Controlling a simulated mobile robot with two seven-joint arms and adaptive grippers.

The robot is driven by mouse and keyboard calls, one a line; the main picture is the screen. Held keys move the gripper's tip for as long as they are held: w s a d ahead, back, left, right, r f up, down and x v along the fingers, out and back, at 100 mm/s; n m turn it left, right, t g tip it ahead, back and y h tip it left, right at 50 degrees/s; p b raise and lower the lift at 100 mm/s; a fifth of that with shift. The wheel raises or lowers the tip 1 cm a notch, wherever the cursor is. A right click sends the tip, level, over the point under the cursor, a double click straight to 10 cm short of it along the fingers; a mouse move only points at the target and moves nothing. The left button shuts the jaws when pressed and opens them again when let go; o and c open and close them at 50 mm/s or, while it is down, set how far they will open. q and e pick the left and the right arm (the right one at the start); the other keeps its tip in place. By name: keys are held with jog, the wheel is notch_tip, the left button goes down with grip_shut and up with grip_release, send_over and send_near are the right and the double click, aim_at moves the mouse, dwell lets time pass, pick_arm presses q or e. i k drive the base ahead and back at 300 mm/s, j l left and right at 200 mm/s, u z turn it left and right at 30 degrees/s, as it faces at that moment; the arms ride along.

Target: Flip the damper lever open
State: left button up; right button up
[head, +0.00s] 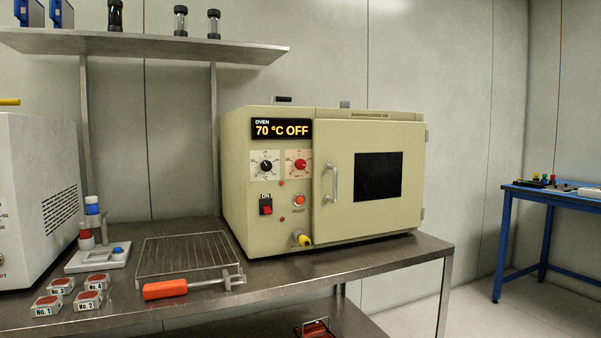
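The beige oven (235,170) stands on the steel bench, and its display (281,129) reads 70 °C OFF. A small dark piece (283,99) sticks up at the oven's top left and may be the damper lever; its position is too small to tell. A short grey stub (345,104) stands on the top to its right. A yellow-tipped knob (304,240) sits low on the front. The oven door (333,222) with its upright handle (332,183) is shut. Neither of my grippers is in view.
A wire rack (185,252) and an orange-handled tool (166,289) lie on the bench (330,262) before the oven. Several numbered red-topped blocks (88,299) lie front left. A white machine (35,190) stands left. A shelf (150,44) hangs at upper left, and a blue table (560,200) stands right.

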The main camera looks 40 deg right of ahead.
aim_at(277, 99)
jog(key=i+j+z, duration=0.1)
jog(key=z, duration=0.4)
jog(key=i+j+z, duration=0.2)
jog(key=z, duration=0.25)
jog(key=i+j+z, duration=0.1)
jog(key=j+z, duration=0.15)
jog(key=z, duration=0.25)
jog(key=j, duration=0.35)
jog(key=l+z, duration=0.15)
jog(key=l, duration=0.25)
